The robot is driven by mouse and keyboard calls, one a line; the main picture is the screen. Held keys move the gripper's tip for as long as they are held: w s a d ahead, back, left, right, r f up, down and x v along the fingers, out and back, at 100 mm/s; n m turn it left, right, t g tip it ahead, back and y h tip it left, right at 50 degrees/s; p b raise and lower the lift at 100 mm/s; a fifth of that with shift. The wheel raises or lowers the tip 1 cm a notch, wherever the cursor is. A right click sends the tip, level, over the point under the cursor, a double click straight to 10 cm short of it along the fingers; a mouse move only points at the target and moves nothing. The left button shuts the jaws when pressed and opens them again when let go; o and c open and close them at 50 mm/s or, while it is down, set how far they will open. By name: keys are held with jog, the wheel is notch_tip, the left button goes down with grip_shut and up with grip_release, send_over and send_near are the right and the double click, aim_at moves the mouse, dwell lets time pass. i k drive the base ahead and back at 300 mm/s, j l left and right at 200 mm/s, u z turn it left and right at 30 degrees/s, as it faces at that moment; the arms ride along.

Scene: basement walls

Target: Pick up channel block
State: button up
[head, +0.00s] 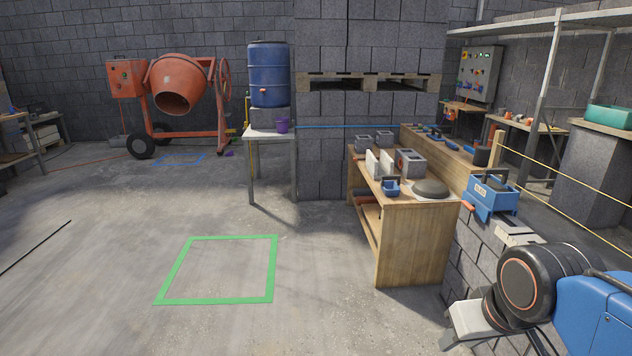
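Grey and pale blocks stand on the wooden workbench (415,238) right of centre in the head view. A pale block (386,165) with two upright walls and a gap between them looks like the channel block. It stands near the bench's left edge, behind a small blue tool (391,187). A grey block (411,163) with a dark round opening stands just right of it. Two smaller grey hollow blocks (363,144) (384,138) stand farther back. My gripper is not in view.
A dark round disc (430,189) lies at the bench's near end. A green floor square (274,270) marks open concrete left of the bench. A blue barrel (268,72) and an orange mixer (178,82) stand behind. Black and blue parts fill the lower right; whose is unclear.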

aim_at(386, 165)
jog(key=i+z, duration=0.1)
jog(key=i, duration=0.75)
jog(key=i+j+z, duration=0.15)
jog(key=i, duration=0.65)
jog(key=i+l, duration=0.2)
jog(key=i, duration=0.6)
jog(key=i+l+z, duration=0.15)
jog(key=i, duration=0.6)
